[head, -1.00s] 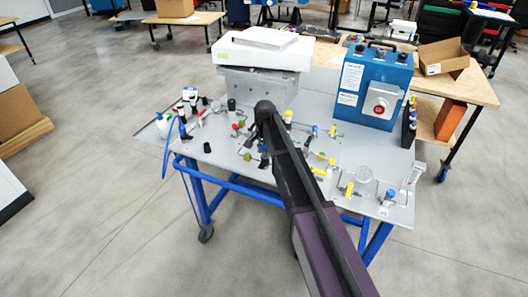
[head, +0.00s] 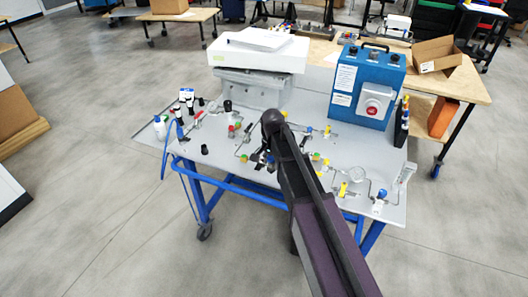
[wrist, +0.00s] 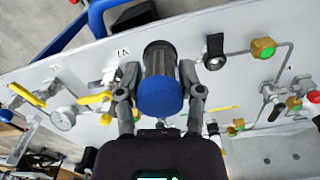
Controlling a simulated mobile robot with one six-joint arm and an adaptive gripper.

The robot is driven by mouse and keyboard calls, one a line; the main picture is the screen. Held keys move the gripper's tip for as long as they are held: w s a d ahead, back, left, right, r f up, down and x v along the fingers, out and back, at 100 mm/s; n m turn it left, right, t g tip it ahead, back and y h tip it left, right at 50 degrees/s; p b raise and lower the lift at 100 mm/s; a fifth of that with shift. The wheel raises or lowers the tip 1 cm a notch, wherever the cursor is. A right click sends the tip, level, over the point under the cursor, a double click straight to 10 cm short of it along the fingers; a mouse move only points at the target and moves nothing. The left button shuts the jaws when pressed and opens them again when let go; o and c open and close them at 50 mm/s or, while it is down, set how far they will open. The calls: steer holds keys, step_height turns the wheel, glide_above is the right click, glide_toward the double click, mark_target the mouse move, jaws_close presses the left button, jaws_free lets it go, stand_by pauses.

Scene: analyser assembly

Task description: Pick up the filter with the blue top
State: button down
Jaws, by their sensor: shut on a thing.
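The filter (wrist: 159,62) has a dark, ribbed, see-through body and a round blue top (wrist: 160,97). In the wrist view it sits upright in the picture between the two fingers of my gripper (wrist: 160,95), which are shut on it from both sides. I cannot tell whether its lower end touches the panel. In the head view my gripper (head: 263,158) is over the front middle of the grey panel (head: 222,150), and my arm hides the filter.
Several valves and pipes surround the gripper, including a green-knobbed valve (wrist: 263,48), a black-handled valve (wrist: 214,50) and a gauge (wrist: 62,117). A blue box (head: 368,88) and white device (head: 258,50) stand behind.

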steer(key=s, duration=0.1)
steer(key=s+d, duration=0.1)
steer(key=s, duration=0.1)
steer(key=s+d, duration=0.1)
steer(key=s, duration=0.1)
steer(key=shift+s+d+r, duration=0.15)
steer(key=shift+d+r, duration=0.05)
steer(key=shift+r, duration=0.1)
steer(key=shift+s, duration=0.15)
stand_by(0.5)
